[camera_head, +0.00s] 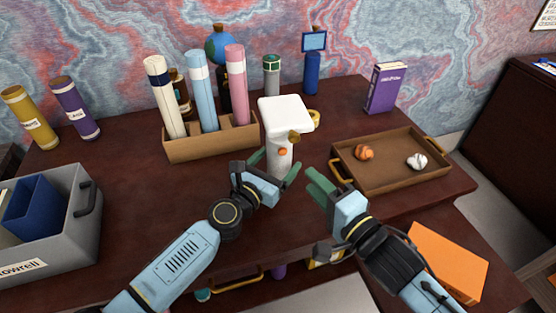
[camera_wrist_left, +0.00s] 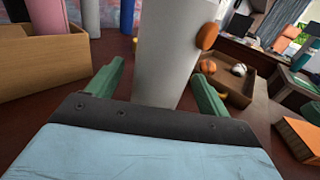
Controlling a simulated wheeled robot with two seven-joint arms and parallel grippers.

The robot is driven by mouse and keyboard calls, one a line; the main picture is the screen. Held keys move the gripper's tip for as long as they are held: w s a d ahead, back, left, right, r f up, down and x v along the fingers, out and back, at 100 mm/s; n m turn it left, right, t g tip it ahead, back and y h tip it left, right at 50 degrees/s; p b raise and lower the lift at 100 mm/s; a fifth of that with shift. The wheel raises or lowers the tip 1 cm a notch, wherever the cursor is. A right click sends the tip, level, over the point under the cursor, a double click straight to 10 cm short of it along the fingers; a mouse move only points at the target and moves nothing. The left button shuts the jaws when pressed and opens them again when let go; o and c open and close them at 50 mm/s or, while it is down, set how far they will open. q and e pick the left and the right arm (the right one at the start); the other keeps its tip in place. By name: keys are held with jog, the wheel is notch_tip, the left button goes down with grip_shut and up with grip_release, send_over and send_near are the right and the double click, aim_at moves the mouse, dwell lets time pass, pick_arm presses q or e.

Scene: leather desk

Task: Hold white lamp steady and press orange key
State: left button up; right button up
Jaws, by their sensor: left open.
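The white lamp (camera_head: 285,114) stands upright near the middle of the desk, with a blocky white head on a pale round stem. The orange key (camera_head: 282,152) is a small round button on the stem; it also shows in the left wrist view (camera_wrist_left: 207,36) on the stem's right side. My left gripper (camera_head: 274,168) is open, with its green fingers on either side of the lower stem (camera_wrist_left: 168,60). Gaps show between the fingers and the stem in the left wrist view. My right gripper (camera_head: 318,184) is to the right of the lamp, apart from it; its finger gap is unclear.
A wooden holder (camera_head: 212,142) with several tubes stands behind left of the lamp. A brown tray (camera_head: 392,172) with an orange and a white ball is at right. A grey bin (camera_head: 62,235) is at front left. A purple box (camera_head: 385,88) stands at back right.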

pick_arm(q)
jog(key=shift+w+d, duration=0.3)
jog(key=shift+w, duration=0.15)
jog(key=c, duration=1.4)
jog(key=shift+o, duration=0.2)
pick_arm(e)
grip_shut()
jog(key=shift+w+a, duration=0.1)
dwell(0.5)
